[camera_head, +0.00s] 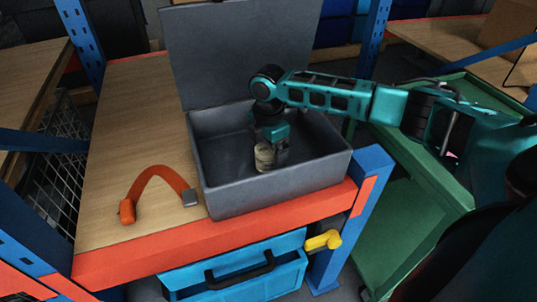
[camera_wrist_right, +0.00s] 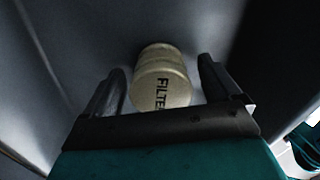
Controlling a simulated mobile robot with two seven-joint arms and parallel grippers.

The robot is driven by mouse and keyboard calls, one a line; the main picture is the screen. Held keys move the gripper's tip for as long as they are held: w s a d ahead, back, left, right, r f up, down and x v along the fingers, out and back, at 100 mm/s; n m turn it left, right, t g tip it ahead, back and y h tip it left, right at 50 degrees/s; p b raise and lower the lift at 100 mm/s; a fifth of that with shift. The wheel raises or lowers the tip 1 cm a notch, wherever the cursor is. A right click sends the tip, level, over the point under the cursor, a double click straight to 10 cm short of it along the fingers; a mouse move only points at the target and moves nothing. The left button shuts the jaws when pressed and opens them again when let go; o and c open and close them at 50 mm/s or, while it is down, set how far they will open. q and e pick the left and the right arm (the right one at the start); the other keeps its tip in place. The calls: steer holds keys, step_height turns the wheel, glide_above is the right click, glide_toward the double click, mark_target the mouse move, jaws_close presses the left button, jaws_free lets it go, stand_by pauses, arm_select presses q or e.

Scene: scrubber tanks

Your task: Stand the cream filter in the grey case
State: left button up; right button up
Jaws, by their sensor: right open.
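The cream filter (camera_head: 265,158) is a short cylinder inside the open grey case (camera_head: 240,200), on its floor. My right gripper (camera_head: 270,150) reaches down into the case at the filter. In the right wrist view its two fingers (camera_wrist_right: 160,85) are apart, one on each side of the filter, with gaps visible. The filter looks upright in the head view, partly hidden by the gripper. My left gripper is not in view.
The case's lid (camera_head: 240,50) stands open at the back. An orange strap (camera_head: 160,175) lies on the wooden bench (camera_head: 120,120) left of the case. A blue toolbox (camera_head: 235,275) and a yellow-handled item (camera_head: 323,241) are below the red front edge. A green cart (camera_head: 400,210) stands to the right.

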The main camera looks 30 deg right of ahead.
step_height(320, 180, up, 11)
steer(key=shift+p, duration=0.45)
stand_by(0.3)
